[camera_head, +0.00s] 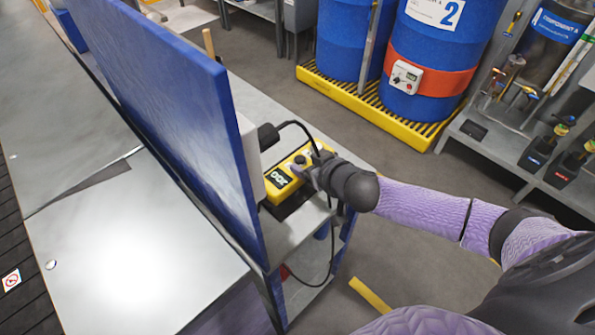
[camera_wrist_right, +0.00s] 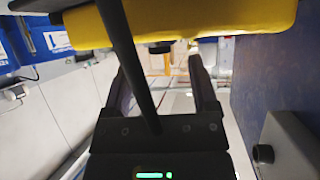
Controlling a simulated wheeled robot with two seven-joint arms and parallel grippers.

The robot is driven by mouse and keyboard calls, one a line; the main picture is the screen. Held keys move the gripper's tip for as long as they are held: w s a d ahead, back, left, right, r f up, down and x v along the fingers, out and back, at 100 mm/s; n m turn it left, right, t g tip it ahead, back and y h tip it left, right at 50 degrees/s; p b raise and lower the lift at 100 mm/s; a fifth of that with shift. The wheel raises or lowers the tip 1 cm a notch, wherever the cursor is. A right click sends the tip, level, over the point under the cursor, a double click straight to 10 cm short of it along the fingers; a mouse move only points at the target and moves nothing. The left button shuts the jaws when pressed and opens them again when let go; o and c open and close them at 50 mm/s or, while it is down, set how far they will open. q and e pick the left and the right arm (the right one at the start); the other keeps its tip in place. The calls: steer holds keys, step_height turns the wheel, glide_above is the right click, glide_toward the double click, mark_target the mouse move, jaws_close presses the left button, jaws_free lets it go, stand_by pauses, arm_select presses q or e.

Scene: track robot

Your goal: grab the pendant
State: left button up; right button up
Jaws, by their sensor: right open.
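The pendant (camera_head: 292,170) is a yellow handheld box with a dark display and a black cable. It lies on the grey top of a cart, beside the blue panel. My right gripper (camera_head: 308,177) is at its right side, close to or over its near edge. In the right wrist view the pendant (camera_wrist_right: 215,20) spans the top as a yellow body, near the tips of my right gripper (camera_wrist_right: 163,62). The fingers are apart. I cannot tell whether they touch it. A black cable crosses in front of them. My left gripper is not in view.
The tall blue panel (camera_head: 175,110) stands left of the pendant. The cable (camera_head: 333,225) loops down over the cart's edge. Blue drums (camera_head: 440,50) stand on a yellow grated pallet (camera_head: 375,105) behind. Grey floor lies right of the cart.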

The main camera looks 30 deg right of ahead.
steer(key=shift+x, duration=1.15)
steer(key=shift+s, duration=0.1)
jaws_close()
